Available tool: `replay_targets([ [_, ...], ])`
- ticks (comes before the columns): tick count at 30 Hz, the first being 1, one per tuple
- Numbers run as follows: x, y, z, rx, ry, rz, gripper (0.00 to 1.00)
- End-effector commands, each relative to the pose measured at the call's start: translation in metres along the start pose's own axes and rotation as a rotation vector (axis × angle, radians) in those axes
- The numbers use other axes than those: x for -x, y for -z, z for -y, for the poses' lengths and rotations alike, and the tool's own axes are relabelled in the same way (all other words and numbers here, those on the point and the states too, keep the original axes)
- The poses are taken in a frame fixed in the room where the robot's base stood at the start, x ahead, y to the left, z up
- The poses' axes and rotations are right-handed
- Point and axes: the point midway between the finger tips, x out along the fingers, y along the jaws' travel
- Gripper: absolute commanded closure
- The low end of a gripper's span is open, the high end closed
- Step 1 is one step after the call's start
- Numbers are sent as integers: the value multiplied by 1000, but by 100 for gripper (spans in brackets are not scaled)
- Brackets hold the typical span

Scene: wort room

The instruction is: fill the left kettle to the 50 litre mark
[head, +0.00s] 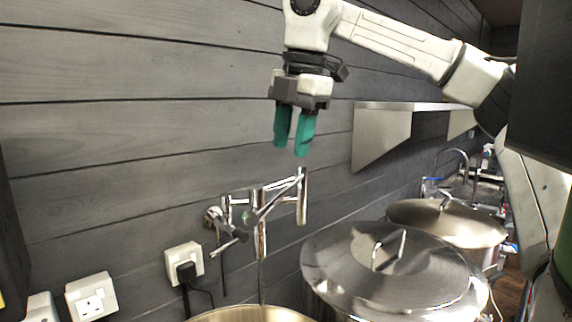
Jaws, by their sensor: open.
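The left kettle (205,317) shows only as a steel rim at the bottom edge; its inside, water level and any litre marks are out of view. A chrome wall tap (260,222) with a jointed spout and lever handles is above it. A thin pale line runs down from the spout into the kettle; I cannot tell surely that it is water. My gripper (294,150) points down with its two green fingers apart and empty. In the picture it is just above the tap's upright end, not visibly touching it.
A lidded kettle (345,275) stands right of the left kettle, with another lidded kettle (447,225) behind. A steel shelf (385,135) juts from the plank wall. A socket with a black plug (184,262) and a second socket (92,297) are at left. A sink tap (461,160) stands farther back.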

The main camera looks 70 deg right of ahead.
Motion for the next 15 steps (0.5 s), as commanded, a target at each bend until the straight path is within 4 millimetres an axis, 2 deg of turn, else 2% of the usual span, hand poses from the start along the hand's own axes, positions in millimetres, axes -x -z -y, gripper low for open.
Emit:
replay_targets([
  [7,-40,0,0,2,1,-3,60],
  [15,-60,0,0,0,-1,-1,60],
])
